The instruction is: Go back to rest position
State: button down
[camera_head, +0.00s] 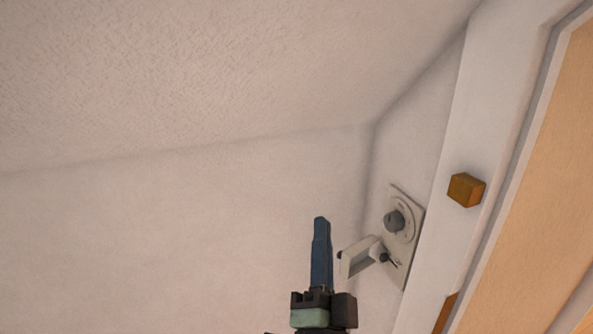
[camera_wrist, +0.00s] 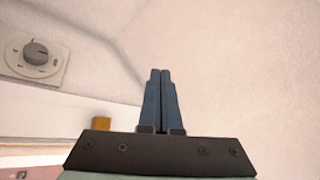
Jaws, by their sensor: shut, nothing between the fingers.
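My gripper (camera_head: 320,222) points upward in the lower middle of the head view, with its blue fingers together and nothing between them. In the wrist view my gripper (camera_wrist: 160,74) shows its two fingers side by side, shut and empty, in front of bare wall. The fingers appear apart from everything around them.
A plate with a round grey knob (camera_head: 395,221) is on the wall to the right of my gripper; the knob also shows in the wrist view (camera_wrist: 36,53). An orange-brown block (camera_head: 466,189) sits on the white frame (camera_head: 450,150). The left wall area is bare.

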jog(key=s+a+r+n+t+y, duration=0.15)
jog(key=r+n, duration=0.35)
jog(key=r, duration=0.5)
jog(key=s+a+r+n+t+y, duration=0.1)
jog(key=s+a+r+n+y, duration=0.3)
jog(key=r, duration=0.6)
jog(key=s+d+r+n+t+h, duration=0.2)
jog(key=s+r, duration=0.5)
jog(key=r, duration=0.4)
jog(key=shift+s+n+h, duration=0.4)
jog(key=shift+n+h, duration=0.2)
jog(key=shift+h, duration=0.55)
